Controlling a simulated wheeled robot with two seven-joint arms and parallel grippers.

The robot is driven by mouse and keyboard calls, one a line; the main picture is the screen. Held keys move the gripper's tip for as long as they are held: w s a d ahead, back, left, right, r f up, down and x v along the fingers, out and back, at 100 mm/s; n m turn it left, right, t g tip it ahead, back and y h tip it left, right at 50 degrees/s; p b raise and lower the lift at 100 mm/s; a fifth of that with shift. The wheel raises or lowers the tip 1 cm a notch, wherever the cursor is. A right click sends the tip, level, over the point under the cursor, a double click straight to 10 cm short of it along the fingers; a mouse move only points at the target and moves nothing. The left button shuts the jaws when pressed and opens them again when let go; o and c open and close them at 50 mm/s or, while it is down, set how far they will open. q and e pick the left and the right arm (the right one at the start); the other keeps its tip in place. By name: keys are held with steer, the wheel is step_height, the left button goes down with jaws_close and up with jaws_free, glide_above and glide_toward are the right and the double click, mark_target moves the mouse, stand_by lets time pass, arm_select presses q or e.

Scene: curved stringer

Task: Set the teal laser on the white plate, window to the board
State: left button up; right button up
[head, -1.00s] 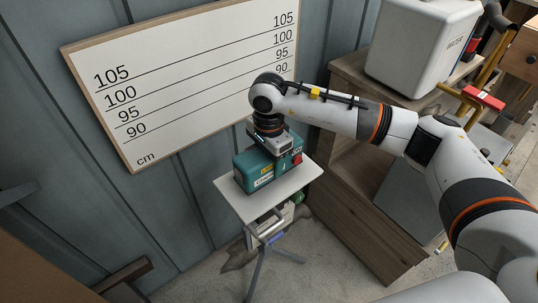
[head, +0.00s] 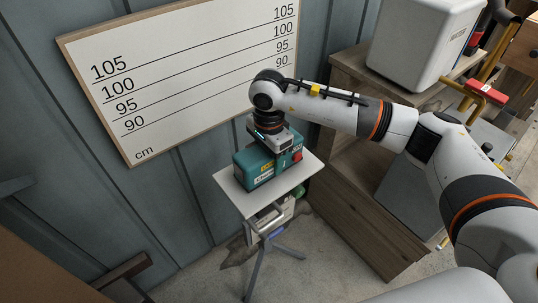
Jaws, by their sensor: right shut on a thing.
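The teal laser (head: 256,168) is a box with yellow and white labels and a red part at its right end. It is at the white plate (head: 256,204), which tops a tripod stand; I cannot tell for sure whether its underside touches. My right gripper (head: 274,150) comes down on the laser from above and is shut on it, its fingertips mostly hidden. The window is not clearly visible. The white board (head: 190,75), with lines marked 90 to 105 cm, hangs on the wall behind. My left gripper is not in view.
A wooden shelf unit (head: 350,200) stands right of the stand, with a white container (head: 415,45) on top. Yellow pipes with a red handle (head: 488,93) are at the far right.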

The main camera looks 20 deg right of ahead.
steer(key=shift+f, duration=0.2)
steer(key=o, duration=1.4)
steer(key=shift+o, duration=0.2)
